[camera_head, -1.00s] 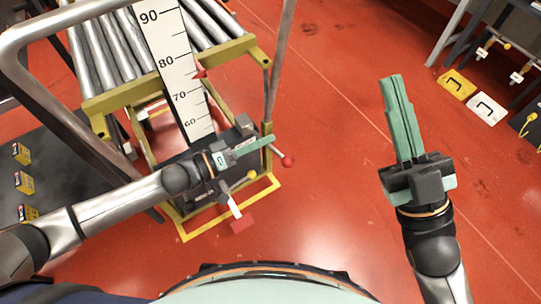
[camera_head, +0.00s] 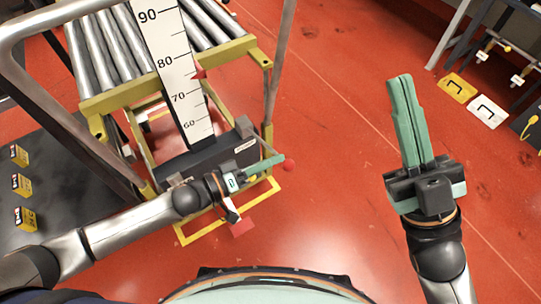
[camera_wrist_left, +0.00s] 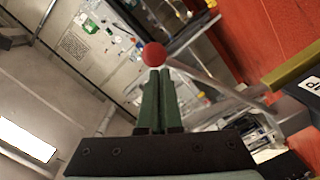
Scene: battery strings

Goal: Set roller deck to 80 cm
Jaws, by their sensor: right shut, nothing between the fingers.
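The roller deck (camera_head: 118,52) is at the upper left in the head view, with metal rollers in a yellow frame. Its white height scale (camera_head: 171,45) has a red pointer (camera_head: 199,74) between the 70 and 80 marks. A red ball knob (camera_head: 288,166) is at the right of the grey unit (camera_head: 209,154) under the scale. My left gripper (camera_head: 282,159) is shut, its green fingertips close to the red knob. The knob also shows just beyond the fingertips in the left wrist view (camera_wrist_left: 153,54); contact is unclear. My right gripper (camera_head: 399,78) is shut and empty over the floor.
A metal rail (camera_head: 45,85) crosses the left side. Yellow blocks (camera_head: 24,185) lie on a dark surface at left. A rack (camera_head: 500,52) stands at upper right; the middle floor is clear.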

